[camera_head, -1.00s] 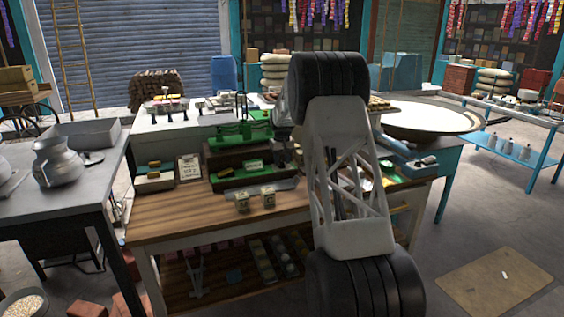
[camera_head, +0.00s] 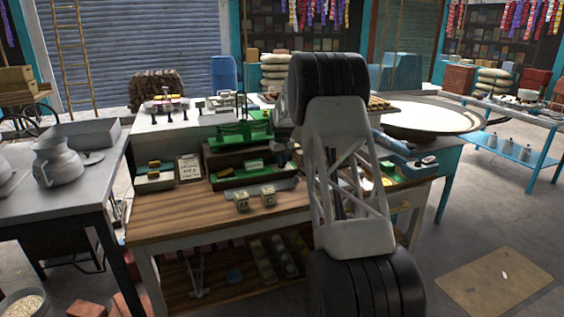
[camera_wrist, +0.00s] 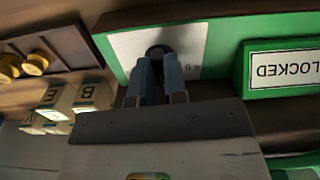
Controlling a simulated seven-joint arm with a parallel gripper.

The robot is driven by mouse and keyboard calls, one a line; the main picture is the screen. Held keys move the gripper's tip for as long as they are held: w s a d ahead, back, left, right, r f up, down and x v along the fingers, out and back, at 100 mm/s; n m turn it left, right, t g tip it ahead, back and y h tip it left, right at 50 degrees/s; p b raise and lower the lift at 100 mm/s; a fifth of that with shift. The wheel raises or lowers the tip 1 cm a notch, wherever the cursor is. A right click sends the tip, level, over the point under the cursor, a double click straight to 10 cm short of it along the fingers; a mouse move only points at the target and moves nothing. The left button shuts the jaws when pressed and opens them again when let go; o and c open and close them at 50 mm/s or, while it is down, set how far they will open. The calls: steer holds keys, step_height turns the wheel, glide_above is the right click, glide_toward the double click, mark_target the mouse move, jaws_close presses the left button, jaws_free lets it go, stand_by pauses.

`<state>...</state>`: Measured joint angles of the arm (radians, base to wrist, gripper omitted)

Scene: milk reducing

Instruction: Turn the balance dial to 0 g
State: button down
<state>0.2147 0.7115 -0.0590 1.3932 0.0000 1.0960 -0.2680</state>
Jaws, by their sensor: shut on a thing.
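The green balance (camera_head: 240,136) stands on the wooden bench, with its green base box (camera_wrist: 222,50) close in the wrist view. A dark round dial (camera_wrist: 159,49) sits on a white plate (camera_wrist: 125,46) on that box. My gripper (camera_wrist: 160,62) is shut on the dial, one finger on each side of it. The fingers hide part of the dial and plate, and I cannot read the dial's setting. A white label reading LOCKED (camera_wrist: 285,70) is on the green part beside it. In the head view my gripper (camera_head: 281,158) is at the balance's right end, and the dial is hidden.
Small lettered blocks (camera_wrist: 92,97) and a dark rack with brass weights (camera_wrist: 36,63) lie near my gripper. The wooden bench (camera_head: 175,222) has bare room at its front left. A clipboard (camera_head: 189,168) and a small tray (camera_head: 154,181) stand left of the balance.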

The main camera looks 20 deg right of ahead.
steer(key=shift+n, duration=2)
steer(key=c, duration=1.2)
jaws_free()
steer(key=shift+o, duration=0.2)
steer(key=shift+r, duration=0.1)
steer(key=shift+r, duration=3.8)
